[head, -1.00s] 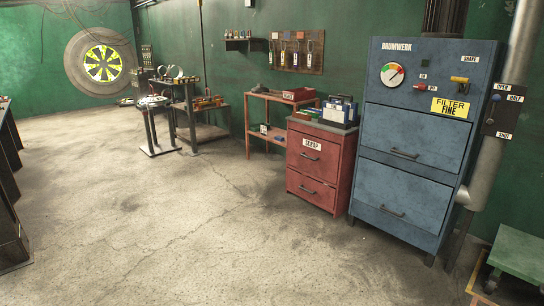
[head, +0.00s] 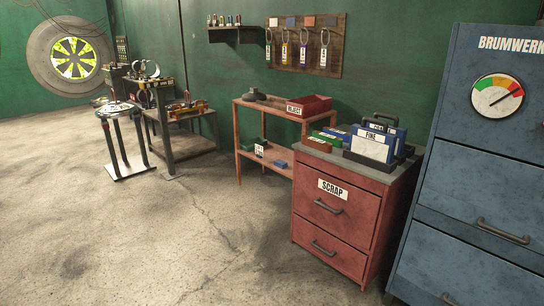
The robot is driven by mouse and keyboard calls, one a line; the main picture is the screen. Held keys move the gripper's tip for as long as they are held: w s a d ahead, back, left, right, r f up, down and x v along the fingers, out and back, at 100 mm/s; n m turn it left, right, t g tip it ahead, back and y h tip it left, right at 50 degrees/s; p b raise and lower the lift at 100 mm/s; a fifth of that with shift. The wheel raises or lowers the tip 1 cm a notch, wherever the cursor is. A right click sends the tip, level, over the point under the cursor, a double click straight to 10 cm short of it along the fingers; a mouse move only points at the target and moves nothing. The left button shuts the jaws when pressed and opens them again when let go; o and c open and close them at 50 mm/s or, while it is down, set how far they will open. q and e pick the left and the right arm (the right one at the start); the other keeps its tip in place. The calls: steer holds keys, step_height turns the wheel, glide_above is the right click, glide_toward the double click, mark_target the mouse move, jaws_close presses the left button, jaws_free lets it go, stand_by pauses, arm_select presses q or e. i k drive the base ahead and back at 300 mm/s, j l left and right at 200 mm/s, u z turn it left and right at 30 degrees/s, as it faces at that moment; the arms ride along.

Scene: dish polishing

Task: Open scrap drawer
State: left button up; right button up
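The red two-drawer cabinet (head: 376,218) stands right of the middle, with a grey top. Its upper drawer (head: 308,204) bears a white SCRAP label (head: 332,188) and a dark bar handle (head: 328,207). This drawer is shut, its front flush with the cabinet. The lower drawer (head: 322,258) is also shut and has its own handle (head: 323,248). Neither of my grippers shows in the head view.
The blue BRUMWERK cabinet (head: 465,200) stands close on the right. An orange shelf (head: 243,136) with a red bin (head: 310,104) stands behind and left. Blue and white cases (head: 372,146) stand on the red cabinet. The concrete floor in front (head: 190,250) is clear.

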mark_target(351, 211)
steer(key=i+j+z, duration=0.2)
steer(key=i, duration=0.3)
steer(key=i+z, duration=0.2)
steer(key=i, duration=0.3)
steer(key=i+j+z, duration=0.2)
steer(key=i, duration=0.3)
steer(key=j, duration=0.05)
